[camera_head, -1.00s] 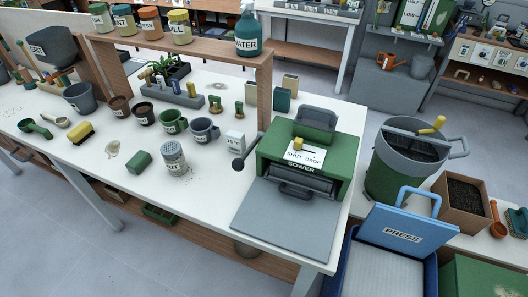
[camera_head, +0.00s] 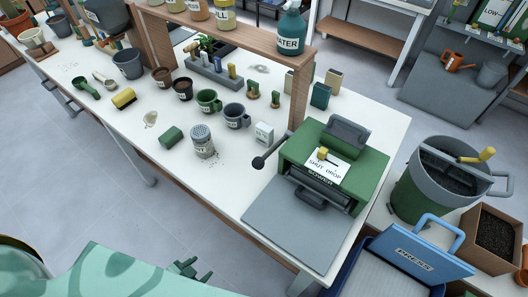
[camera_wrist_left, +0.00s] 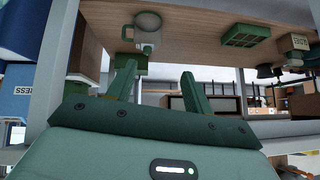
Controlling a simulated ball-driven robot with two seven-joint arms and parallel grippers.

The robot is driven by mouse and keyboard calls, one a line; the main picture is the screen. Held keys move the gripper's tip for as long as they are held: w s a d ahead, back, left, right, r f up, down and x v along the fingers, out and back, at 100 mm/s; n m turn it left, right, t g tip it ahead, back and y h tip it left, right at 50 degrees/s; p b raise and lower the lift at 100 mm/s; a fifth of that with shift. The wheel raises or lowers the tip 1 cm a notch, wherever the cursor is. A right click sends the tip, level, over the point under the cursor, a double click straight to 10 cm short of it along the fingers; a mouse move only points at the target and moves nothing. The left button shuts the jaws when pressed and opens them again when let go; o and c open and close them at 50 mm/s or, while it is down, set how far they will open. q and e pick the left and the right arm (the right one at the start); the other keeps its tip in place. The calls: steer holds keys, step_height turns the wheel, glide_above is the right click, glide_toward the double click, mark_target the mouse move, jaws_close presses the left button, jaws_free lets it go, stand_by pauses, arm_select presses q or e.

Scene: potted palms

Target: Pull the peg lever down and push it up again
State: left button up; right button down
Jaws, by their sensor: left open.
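The green sower box (camera_head: 335,165) stands on the right end of the white table. A dark lever with a round black knob (camera_head: 259,162) sticks out from its left side. A small yellow peg (camera_head: 323,153) sits on its SHUT/DROP plate (camera_head: 325,167). I cannot tell which of these is the peg lever. My left gripper (camera_head: 188,268) is low in front of the table, apart from the sower. It also shows in the left wrist view (camera_wrist_left: 158,85), with its two green fingers spread and nothing between them. My right gripper is not in view.
The white table (camera_head: 228,183) holds a grey shaker (camera_head: 202,141), mugs and pots left of the sower. A wooden shelf post (camera_head: 299,88) rises behind the lever. A blue press (camera_head: 415,258) and a green bucket (camera_head: 440,180) stand to the right. The floor before the table is clear.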

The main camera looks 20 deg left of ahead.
arm_select(q)
steer(key=w+d+r+t+h+p, duration=0.1)
steer(key=w+d+r+t, duration=0.15)
steer(key=r, duration=0.35)
steer(key=w+d+r+t+h, duration=0.1)
steer(key=w+r, duration=0.3)
steer(key=r, duration=0.1)
steer(key=m+t+h+p, duration=0.1)
steer(key=t+h, duration=0.2)
steer(key=t, duration=0.2)
glide_toward(264, 157)
steer(key=x, duration=0.3)
steer(key=b+x, duration=0.1)
steer(key=x, duration=0.4)
steer(key=shift+w+d+f, duration=0.1)
steer(key=shift+w+f, duration=0.3)
steer(key=shift+w, duration=0.05)
steer(key=shift+w+d+b, duration=0.25)
steer(key=shift+w+b, duration=0.05)
steer(key=shift+w, duration=0.25)
